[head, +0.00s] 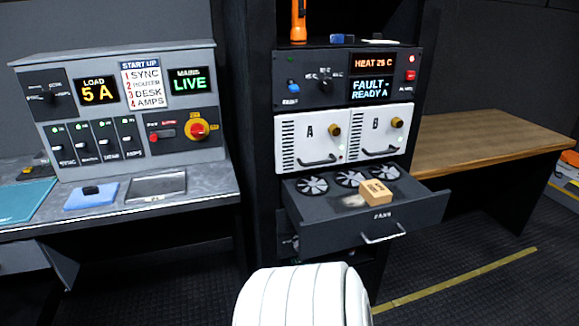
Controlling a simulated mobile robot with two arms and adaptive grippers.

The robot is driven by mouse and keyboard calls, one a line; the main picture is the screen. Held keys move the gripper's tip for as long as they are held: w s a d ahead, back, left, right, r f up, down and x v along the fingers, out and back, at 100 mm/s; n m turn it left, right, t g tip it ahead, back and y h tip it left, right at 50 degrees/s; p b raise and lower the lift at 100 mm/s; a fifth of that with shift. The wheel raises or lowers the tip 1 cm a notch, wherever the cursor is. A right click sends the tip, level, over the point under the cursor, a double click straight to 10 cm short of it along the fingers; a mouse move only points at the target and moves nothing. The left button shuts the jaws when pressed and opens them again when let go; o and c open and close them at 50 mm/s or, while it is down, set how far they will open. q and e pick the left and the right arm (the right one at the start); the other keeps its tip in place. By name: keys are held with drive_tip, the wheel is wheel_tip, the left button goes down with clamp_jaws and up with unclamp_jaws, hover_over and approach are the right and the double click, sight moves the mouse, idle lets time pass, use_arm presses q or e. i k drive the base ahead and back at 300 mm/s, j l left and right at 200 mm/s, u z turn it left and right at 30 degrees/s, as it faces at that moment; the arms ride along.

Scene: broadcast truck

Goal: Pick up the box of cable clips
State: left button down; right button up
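A small tan cardboard box (376,192) with dark print on top sits in the open fan drawer (321,232) of the rack. Its print is too small to read, so I cannot tell for certain that it is the box of cable clips. It lies tilted against the fans, near the drawer's front wall. Neither of my grippers is in view.
Several round fans (312,186) lie in the drawer behind the box. A grey console desk (205,180) stands left, a wooden bench (480,135) right.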

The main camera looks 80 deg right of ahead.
sight(373, 191)
drive_tip(key=k+z, duration=0.1)
drive_tip(key=z, duration=3)
drive_tip(key=i+l, duration=0.15)
drive_tip(key=l, duration=0.25)
drive_tip(key=i+l+u, duration=0.15)
drive_tip(key=l, duration=0.2)
drive_tip(key=i+l, duration=0.1)
drive_tip(key=l, duration=0.3)
drive_tip(key=i+l+u, duration=0.15)
drive_tip(key=l, duration=0.25)
